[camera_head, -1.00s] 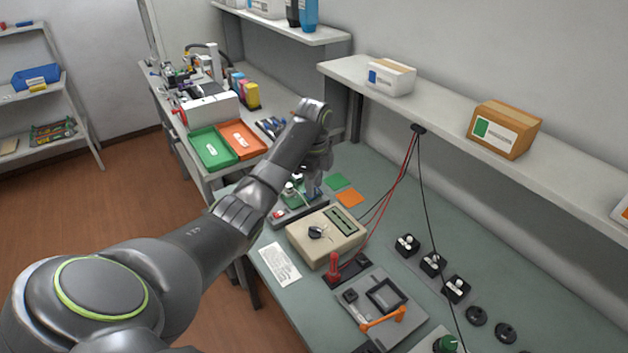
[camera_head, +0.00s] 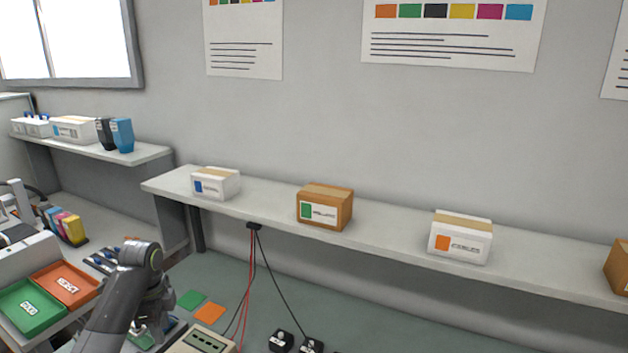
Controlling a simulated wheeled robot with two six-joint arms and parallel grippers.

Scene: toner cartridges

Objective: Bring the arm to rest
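My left arm (camera_head: 115,310) comes in from the bottom left of the head view, its wrist bent over the bench. My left gripper (camera_head: 153,322) points down at the bench beside the green and orange squares. Its fingertips are small and partly hidden by the wrist, so I cannot tell whether it is open or shut. I see nothing clearly held in it. My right arm and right gripper are not in view.
A green tray (camera_head: 30,306) and an orange tray (camera_head: 66,284) lie left of my arm. A beige device (camera_head: 196,340) is at its right. A wall shelf (camera_head: 385,244) bears boxes, including a brown one (camera_head: 325,207). Red and black cables (camera_head: 250,270) hang below it.

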